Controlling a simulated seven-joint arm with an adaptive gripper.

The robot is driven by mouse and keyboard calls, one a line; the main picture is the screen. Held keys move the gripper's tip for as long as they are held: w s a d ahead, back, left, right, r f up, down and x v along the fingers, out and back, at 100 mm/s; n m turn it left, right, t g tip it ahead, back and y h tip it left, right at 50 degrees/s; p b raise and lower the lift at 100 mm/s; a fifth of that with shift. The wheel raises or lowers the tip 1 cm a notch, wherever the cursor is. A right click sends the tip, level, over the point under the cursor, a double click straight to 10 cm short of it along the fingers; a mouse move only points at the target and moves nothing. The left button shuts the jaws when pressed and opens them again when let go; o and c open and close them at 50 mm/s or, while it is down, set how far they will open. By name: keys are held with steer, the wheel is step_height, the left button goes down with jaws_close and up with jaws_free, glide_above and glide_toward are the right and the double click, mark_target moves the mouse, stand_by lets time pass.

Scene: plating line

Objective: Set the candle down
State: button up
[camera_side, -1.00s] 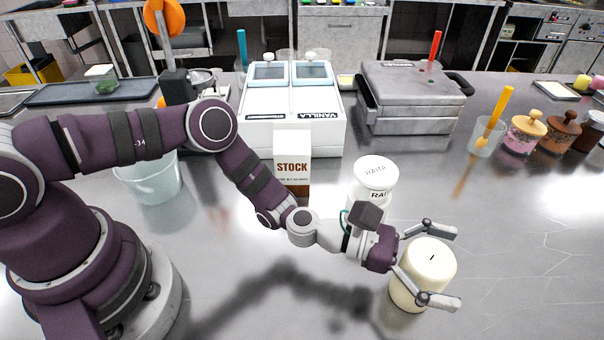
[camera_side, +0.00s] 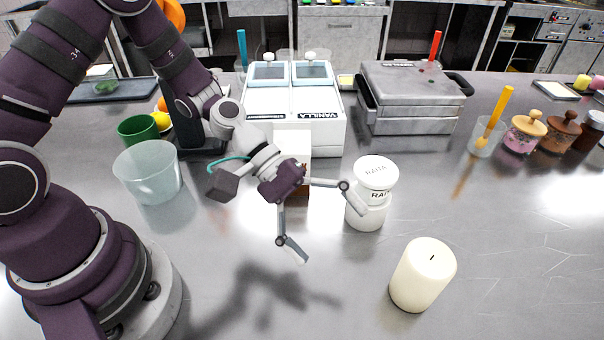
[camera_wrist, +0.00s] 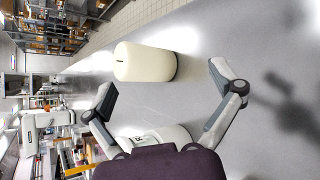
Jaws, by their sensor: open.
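A thick cream candle (camera_side: 422,276) stands upright on the steel counter, right of centre in the side view. It also shows in the wrist view (camera_wrist: 146,62), beyond the fingertips and apart from them. My gripper (camera_side: 332,224) is open and empty, in the air to the left of the candle.
A white RAITA jar (camera_side: 368,212) stands close by one finger. A STOCK carton (camera_side: 304,145) is partly hidden behind my gripper. A clear tub (camera_side: 148,176) stands left, a white VANILLA dispenser (camera_side: 292,135) behind. Counter around the candle is clear.

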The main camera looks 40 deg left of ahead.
steer(key=s+a+r+m+t+y, duration=0.2)
steer(key=s+a+r+m+y, duration=0.1)
steer(key=a+r+y, duration=0.3)
steer(key=s+a+r+m+t+y, duration=0.3)
steer(key=a+r+m+y, duration=0.2)
steer(key=a, duration=0.6)
steer(key=shift+s+a+r+m+y, duration=0.15)
steer(key=shift+a+r+m+y, duration=0.25)
steer(key=shift+r, duration=0.3)
